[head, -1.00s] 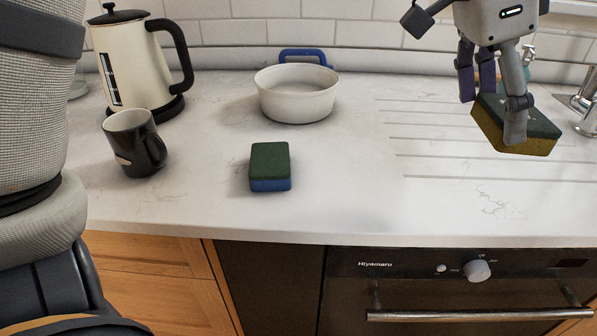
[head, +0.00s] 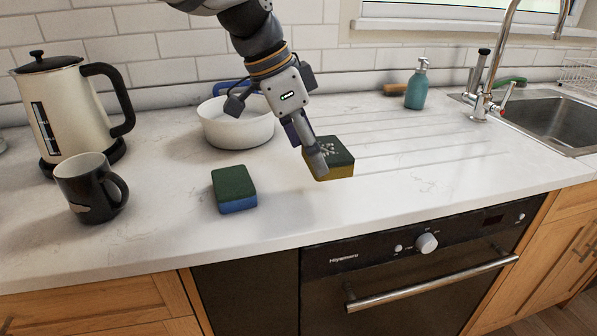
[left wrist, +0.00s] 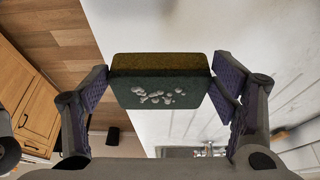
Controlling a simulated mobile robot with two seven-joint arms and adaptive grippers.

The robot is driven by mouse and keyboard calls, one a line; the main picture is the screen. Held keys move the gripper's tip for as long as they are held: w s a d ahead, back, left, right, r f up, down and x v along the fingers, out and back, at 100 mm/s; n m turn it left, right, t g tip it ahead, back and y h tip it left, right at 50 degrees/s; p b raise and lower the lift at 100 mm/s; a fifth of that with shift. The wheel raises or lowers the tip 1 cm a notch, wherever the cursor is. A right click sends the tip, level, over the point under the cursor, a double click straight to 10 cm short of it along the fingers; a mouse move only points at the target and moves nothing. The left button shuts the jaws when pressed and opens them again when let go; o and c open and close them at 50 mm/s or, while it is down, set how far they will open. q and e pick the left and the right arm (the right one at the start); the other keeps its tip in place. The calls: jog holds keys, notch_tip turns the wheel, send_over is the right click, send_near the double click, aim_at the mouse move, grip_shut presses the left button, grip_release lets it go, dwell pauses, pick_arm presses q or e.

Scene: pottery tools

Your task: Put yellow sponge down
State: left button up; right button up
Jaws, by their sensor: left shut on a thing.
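The yellow sponge (head: 335,172), with a dark green top and white suds, is in my left gripper (head: 318,160) at the left end of the drain grooves. It sits level, at or just above the counter; I cannot tell whether it touches. In the left wrist view the sponge (left wrist: 160,90) is between the two purple finger pads of the left gripper (left wrist: 162,85). In the head view the far finger is mostly hidden. My right gripper is not in view.
A blue and green sponge (head: 235,190) lies on the counter to the left. A white pan (head: 237,125), black mug (head: 88,188) and kettle (head: 75,115) stand further left and back. A teal soap bottle (head: 416,88) and sink (head: 550,110) are at right. The counter front (head: 400,195) is clear.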

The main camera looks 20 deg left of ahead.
pick_arm(q)
jog(key=f, duration=0.1)
jog(key=a+f, duration=0.1)
jog(key=f, duration=0.1)
jog(key=a+f, duration=0.1)
jog(key=f, duration=0.1)
jog(key=shift+w+f, duration=0.15)
jog(key=shift+w, duration=0.15)
jog(key=shift+f, duration=0.1)
jog(key=o, duration=0.7)
jog(key=shift+f, duration=0.15)
jog(key=v, duration=1.2)
jog(key=shift+p, duration=0.35)
